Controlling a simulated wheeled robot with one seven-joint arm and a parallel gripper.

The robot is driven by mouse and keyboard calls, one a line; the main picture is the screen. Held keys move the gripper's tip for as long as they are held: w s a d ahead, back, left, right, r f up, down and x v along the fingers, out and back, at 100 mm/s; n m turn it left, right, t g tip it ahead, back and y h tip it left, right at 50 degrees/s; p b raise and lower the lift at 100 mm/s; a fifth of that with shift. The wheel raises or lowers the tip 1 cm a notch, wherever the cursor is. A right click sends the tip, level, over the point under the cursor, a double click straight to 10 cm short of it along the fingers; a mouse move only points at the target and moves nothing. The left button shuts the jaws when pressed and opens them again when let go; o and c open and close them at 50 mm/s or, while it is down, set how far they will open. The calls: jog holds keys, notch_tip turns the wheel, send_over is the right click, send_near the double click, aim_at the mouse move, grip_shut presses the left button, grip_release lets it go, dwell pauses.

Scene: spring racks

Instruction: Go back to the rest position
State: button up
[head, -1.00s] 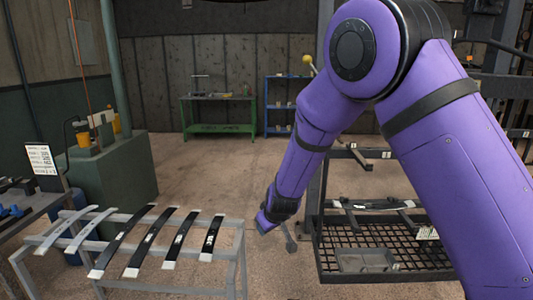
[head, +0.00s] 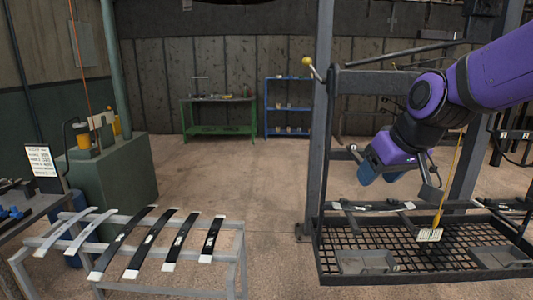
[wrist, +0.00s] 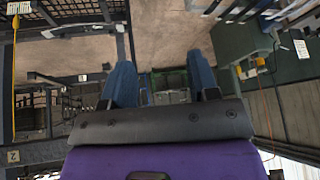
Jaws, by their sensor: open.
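My purple arm reaches in from the right in the head view. My gripper (head: 383,172) hangs above the rack's mesh tray, with blue fingers pointing down and left. In the wrist view my gripper (wrist: 160,85) shows two blue fingers spread wide apart, with nothing between them. Dark leaf springs (head: 163,240) with white ends lie side by side on a grey metal stand (head: 238,262) at the lower left, well away from the gripper. Two pale springs (head: 75,230) lie at the stand's left end.
A dark metal rack (head: 323,165) stands at the right, with a mesh tray (head: 425,258), grey bins (head: 367,261) and a hanging tag (head: 429,235). A green bench (head: 218,118) and blue shelf (head: 288,105) stand at the back. The middle floor is clear.

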jog(key=s+d+r+m+h, duration=0.1)
jog(key=s+d, duration=0.3)
jog(key=s, duration=0.5)
jog(key=s+d+r+m+h, duration=0.1)
jog(key=s+d, duration=0.3)
jog(key=s, duration=0.5)
jog(key=shift+s+d+r+m, duration=0.2)
jog(key=shift+d+m, duration=0.05)
jog(key=shift+m, duration=0.35)
dwell(0.7)
